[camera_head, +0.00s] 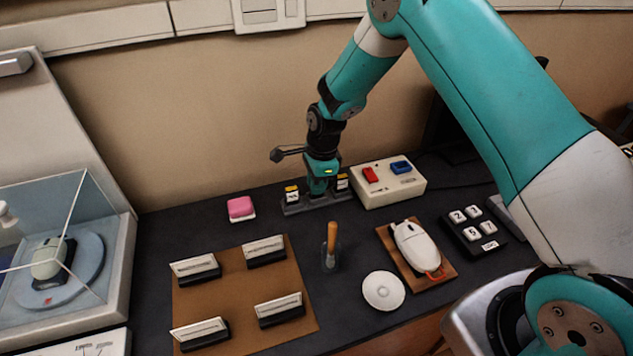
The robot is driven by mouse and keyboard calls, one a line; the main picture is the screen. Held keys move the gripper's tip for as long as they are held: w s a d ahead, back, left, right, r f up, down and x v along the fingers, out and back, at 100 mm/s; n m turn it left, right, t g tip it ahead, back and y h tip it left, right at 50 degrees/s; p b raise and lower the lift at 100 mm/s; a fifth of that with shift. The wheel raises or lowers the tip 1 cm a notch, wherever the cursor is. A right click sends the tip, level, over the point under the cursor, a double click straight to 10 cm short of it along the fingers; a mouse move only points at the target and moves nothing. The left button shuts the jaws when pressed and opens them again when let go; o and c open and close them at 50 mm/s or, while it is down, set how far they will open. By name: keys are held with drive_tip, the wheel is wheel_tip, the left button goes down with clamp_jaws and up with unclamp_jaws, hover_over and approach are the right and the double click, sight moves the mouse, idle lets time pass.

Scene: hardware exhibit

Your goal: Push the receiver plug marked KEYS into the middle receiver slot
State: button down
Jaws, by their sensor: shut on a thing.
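A low dark receiver base (316,207) stands near the back wall. My gripper (319,189) points down over the middle of the base, between these plugs. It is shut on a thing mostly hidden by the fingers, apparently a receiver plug. No KEYS marking is readable, and I cannot tell how deep the held thing sits in the middle slot.
A white box (398,187) with red and blue parts stands close right of the base. A pink block (240,208) lies to the left. In front are an upright orange-handled tool (331,240), a brown board (235,328) with several card holders, and a mouse (417,246) on a wooden pad.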

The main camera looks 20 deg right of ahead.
drive_tip(key=shift+f, duration=0.25)
drive_tip(key=c, duration=0.5)
unclamp_jaws()
drive_tip(key=shift+c, duration=0.2)
drive_tip(key=shift+r, duration=0.15)
drive_tip(key=shift+r+p, duration=2.6)
drive_tip(key=shift+r, duration=0.85)
